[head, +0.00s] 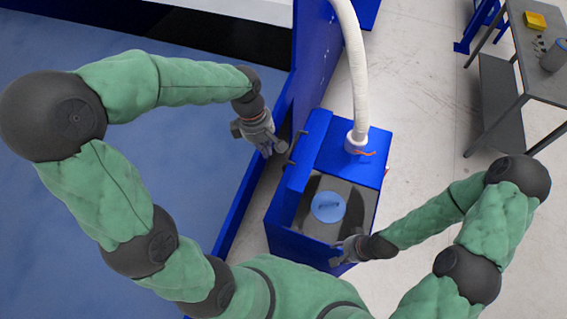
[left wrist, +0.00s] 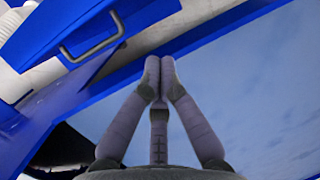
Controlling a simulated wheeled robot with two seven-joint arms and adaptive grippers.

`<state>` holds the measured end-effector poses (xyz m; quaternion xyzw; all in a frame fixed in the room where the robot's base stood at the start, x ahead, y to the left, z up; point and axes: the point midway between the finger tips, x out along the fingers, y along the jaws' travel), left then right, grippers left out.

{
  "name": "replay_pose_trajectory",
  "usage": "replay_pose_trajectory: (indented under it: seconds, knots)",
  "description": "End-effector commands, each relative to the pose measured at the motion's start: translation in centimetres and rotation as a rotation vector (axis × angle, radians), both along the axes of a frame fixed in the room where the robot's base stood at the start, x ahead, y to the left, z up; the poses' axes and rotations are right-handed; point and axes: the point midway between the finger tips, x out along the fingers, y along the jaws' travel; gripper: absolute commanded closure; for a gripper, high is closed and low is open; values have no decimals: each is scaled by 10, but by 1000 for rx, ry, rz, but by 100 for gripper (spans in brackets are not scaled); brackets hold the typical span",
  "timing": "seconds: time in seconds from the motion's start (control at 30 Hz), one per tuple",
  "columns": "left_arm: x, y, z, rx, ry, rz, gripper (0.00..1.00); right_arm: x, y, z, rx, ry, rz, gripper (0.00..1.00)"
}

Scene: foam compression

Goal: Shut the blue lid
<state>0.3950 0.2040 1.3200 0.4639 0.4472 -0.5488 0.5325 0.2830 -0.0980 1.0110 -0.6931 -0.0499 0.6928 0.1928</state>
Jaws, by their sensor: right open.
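The blue lid (head: 308,160) stands open and raised at the left side of the blue box (head: 364,168), with a dark handle (head: 296,148) on its left face. The left wrist view also shows the lid (left wrist: 137,15) and its grey handle (left wrist: 92,38). My left gripper (head: 274,149) is left of the lid, near the handle but apart from it. Its fingertips meet (left wrist: 160,65) with nothing between them. My right gripper (head: 345,249) is open at the box's front right edge; whether it touches the box cannot be told.
A round light-blue-topped object (head: 328,207) sits inside the open box. A white hose (head: 352,70) rises from the box's back. A tall blue wall (head: 312,65) stands behind the lid. A grey table (head: 535,55) is at the far right, across clear floor.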

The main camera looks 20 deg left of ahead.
Motion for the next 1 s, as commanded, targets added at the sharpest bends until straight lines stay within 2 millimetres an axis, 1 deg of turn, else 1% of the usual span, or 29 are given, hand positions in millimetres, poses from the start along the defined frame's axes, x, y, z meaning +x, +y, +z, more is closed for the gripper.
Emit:
replay_pose_trajectory:
  seconds: [0.03, 0.1, 0.33, 0.5, 0.6, 0.73, 1.0]
  knots:
    - [-1, -2, -10, 0, 6, -2, 100, 1, 0, 2, 0, -1, 0, 57]
    - [-1, -4, -23, 0, 8, -3, 100, 1, 0, 4, 0, -2, -1, 57]
    - [-2, -12, -65, -1, 6, -2, 100, 1, 0, 9, 0, -2, -1, 57]
    - [-2, -36, -64, -1, 2, -6, 100, 1, 0, 18, 0, -2, -1, 57]
    - [-2, -45, -65, -1, 0, -4, 100, 1, 0, 21, 0, -2, -1, 57]
    - [-2, -50, -66, -1, 1, -3, 100, 1, 0, 22, 0, -2, -1, 57]
    - [-2, -51, -67, -1, 0, -1, 100, 1, 0, 22, 0, -2, -1, 57]
